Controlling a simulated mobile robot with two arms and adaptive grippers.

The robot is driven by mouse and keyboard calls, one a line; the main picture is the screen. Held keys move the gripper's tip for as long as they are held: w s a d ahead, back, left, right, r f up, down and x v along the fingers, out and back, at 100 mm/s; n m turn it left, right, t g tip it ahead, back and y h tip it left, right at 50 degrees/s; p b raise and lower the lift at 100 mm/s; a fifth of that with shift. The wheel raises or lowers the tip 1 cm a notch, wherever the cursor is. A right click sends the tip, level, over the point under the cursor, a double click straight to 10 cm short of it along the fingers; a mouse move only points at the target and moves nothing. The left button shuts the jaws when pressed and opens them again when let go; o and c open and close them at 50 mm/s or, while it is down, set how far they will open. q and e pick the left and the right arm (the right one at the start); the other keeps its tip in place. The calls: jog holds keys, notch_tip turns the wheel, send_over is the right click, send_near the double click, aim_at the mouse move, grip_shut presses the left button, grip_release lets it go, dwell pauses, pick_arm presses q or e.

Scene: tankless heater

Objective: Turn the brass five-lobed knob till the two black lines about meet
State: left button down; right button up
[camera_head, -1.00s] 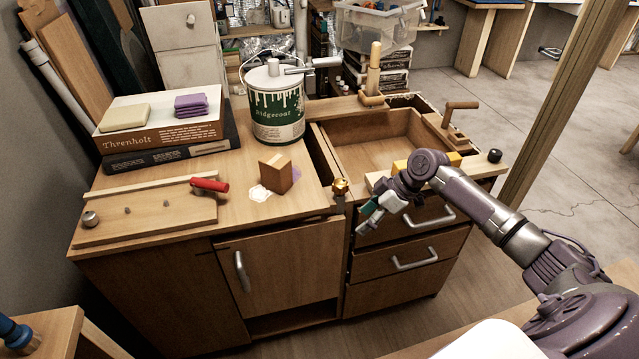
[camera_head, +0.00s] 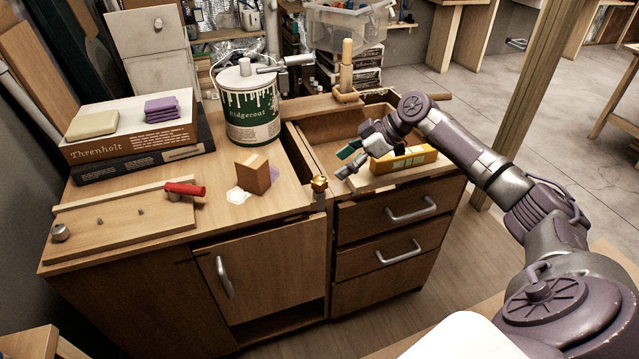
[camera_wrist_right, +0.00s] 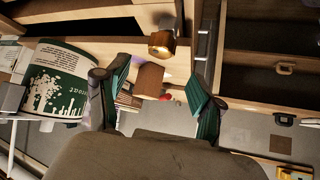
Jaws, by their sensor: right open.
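The brass five-lobed knob (camera_head: 319,184) sits at the front edge of the bench, on a post between the cupboard and the drawers. It also shows as a small golden piece in the right wrist view (camera_wrist_right: 161,44). The black lines are too small to make out. My right gripper (camera_head: 349,160) is open and empty, above and to the right of the knob, apart from it. In the right wrist view its two green-padded fingers (camera_wrist_right: 157,70) stand wide apart, with the knob beyond their tips. My left gripper is not in view.
A wooden block (camera_head: 254,175) stands left of the knob, and a red handle (camera_head: 185,189) lies farther left. A paint can (camera_head: 247,105) is behind. A yellow object (camera_head: 405,159) lies beside my right gripper. Drawers with metal handles (camera_head: 411,210) are below.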

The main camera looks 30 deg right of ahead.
aim_at(321, 179)
jog(key=b+x, duration=0.3)
jog(key=x, duration=0.5)
jog(key=shift+w+a+f, duration=0.2)
